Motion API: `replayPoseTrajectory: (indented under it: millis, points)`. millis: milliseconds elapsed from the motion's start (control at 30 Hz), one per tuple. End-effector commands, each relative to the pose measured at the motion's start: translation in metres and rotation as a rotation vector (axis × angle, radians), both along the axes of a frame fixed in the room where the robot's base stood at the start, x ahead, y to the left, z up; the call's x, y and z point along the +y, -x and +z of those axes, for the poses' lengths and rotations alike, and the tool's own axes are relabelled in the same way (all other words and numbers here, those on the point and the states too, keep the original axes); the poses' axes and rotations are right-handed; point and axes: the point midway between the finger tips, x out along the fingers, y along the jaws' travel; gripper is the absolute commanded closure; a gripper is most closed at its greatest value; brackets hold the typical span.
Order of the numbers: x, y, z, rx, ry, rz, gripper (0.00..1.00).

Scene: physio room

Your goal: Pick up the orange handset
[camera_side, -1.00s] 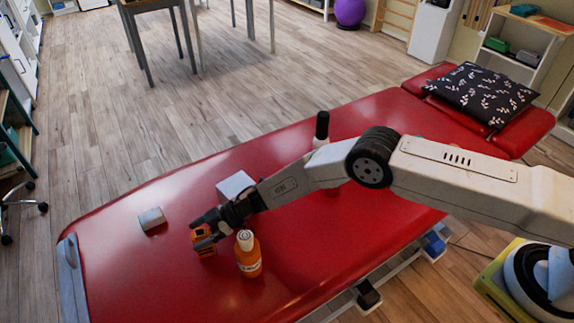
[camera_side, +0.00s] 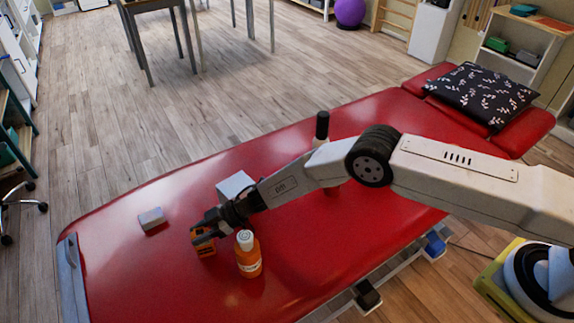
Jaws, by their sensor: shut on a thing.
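The orange handset (camera_side: 203,243) is a small orange and dark piece on the red treatment table, left of the orange bottle. My gripper (camera_side: 202,232) is over it, with its dark fingers closed on the handset. The fingers hide part of its top. The handset looks to be at or very near the table surface; I cannot tell whether there is a gap under it.
An orange bottle with a white cap (camera_side: 248,256) stands just right of the handset. A small grey block (camera_side: 152,219) lies to the left, and a pale box (camera_side: 234,186) is behind my gripper. The red table (camera_side: 140,270) is clear at the front left.

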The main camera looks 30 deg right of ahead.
Motion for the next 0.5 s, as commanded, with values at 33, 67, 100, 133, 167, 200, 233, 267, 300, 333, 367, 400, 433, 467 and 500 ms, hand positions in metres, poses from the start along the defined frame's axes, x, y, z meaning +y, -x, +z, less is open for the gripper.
replayPoseTrajectory:
  millis: [33,67,100,133,167,200,233,267,300,333,367,400,433,467,500]
  points:
    - [0.0,0.0,0.003,-0.001,-0.001,0.0,1.0]
    - [0.0,0.0,0.004,-0.001,-0.001,0.0,1.0]
    - [0.0,-0.001,0.006,-0.001,-0.002,0.0,1.0]
    - [0.0,-0.001,0.008,-0.002,-0.002,-0.001,1.0]
    - [0.001,-0.001,0.011,-0.003,-0.001,0.0,1.0]
    - [0.0,-0.001,0.014,-0.002,-0.002,-0.001,1.0]
    - [0.0,-0.001,0.016,-0.001,-0.002,0.0,1.0]
    - [0.001,-0.001,0.02,-0.003,-0.001,0.0,1.0]
    - [0.0,-0.001,0.024,-0.003,-0.001,0.0,1.0]
    - [0.0,0.0,0.027,-0.002,-0.002,-0.001,1.0]
    - [0.001,-0.001,0.031,-0.003,-0.002,0.0,1.0]
    - [0.001,-0.001,0.036,-0.003,-0.002,0.0,1.0]
    - [0.001,-0.001,0.039,-0.003,-0.002,0.0,1.0]
    - [0.001,-0.001,0.044,-0.004,-0.002,0.0,1.0]
    - [0.0,-0.001,0.048,-0.003,-0.002,0.0,1.0]
